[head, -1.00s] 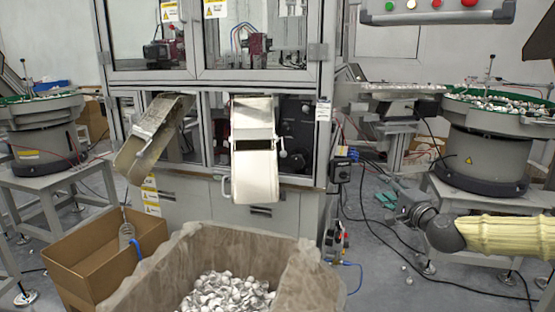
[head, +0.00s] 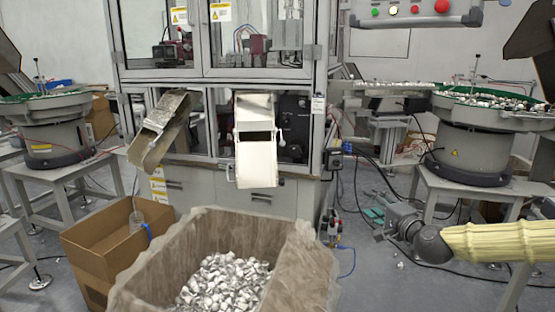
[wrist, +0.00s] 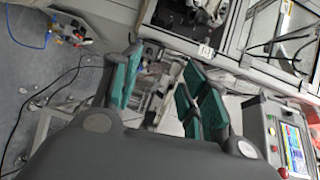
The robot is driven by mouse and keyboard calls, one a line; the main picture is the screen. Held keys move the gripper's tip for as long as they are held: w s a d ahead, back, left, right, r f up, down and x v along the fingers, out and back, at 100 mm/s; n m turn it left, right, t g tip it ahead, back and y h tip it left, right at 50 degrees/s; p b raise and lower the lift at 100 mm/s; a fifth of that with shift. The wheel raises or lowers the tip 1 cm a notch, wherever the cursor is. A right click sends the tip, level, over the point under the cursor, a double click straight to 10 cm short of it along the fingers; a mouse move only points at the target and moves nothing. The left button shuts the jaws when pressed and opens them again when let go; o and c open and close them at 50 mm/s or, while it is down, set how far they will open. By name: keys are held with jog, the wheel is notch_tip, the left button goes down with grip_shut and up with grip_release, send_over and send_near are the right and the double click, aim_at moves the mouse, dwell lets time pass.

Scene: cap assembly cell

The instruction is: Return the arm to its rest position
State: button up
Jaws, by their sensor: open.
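My gripper (head: 374,215) shows at the right of the head view, at the end of my yellow-sleeved arm. It hangs in free space over the floor, to the right of the machine. In the wrist view, the teal finger pads (wrist: 160,82) stand apart with nothing between them, so the gripper is open and empty.
A bin of silvery caps (head: 285,240) and a cardboard box (head: 100,240) stand in front. The machine (head: 325,60) has two chutes. A bowl feeder (head: 470,150) on a stand is behind my arm. A control panel (wrist: 275,130) shows in the wrist view.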

jog(key=s+a+f+n+g, duration=0.2)
jog(key=s+a+f+g, duration=0.15)
jog(key=s+f, duration=0.45)
jog(key=s+a+f+n+g, duration=0.25)
jog(key=a+f, duration=0.25)
jog(key=f, duration=0.8)
jog(key=s+a+f+n+g, duration=0.2)
jog(key=s+a+f, duration=0.3)
jog(key=f, duration=0.5)
jog(key=s+d+f+n+g+h, duration=0.1)
jog(key=s+f+n+g, duration=0.1)
jog(key=s+f, duration=0.6)
jog(key=s+d+f+n+g+h, duration=0.15)
jog(key=s+f, duration=0.35)
jog(key=s, duration=0.5)
jog(key=s+d+f+n+g+h, duration=0.1)
jog(key=s+d+f+n+g, duration=0.15)
jog(key=s, duration=0.65)
jog(key=s+d+f+n+g+h, duration=0.1)
jog(key=s+d+f+g, duration=0.2)
jog(key=s, duration=0.5)
notch_tip(320, 180, down, 11)
jog(key=b, duration=1)
notch_tip(320, 180, up, 30)
jog(key=p, duration=2.9)
jog(key=shift+s+t+p, duration=0.3)
jog(key=shift+s, duration=0.15)
jog(key=shift+n, duration=0.25)
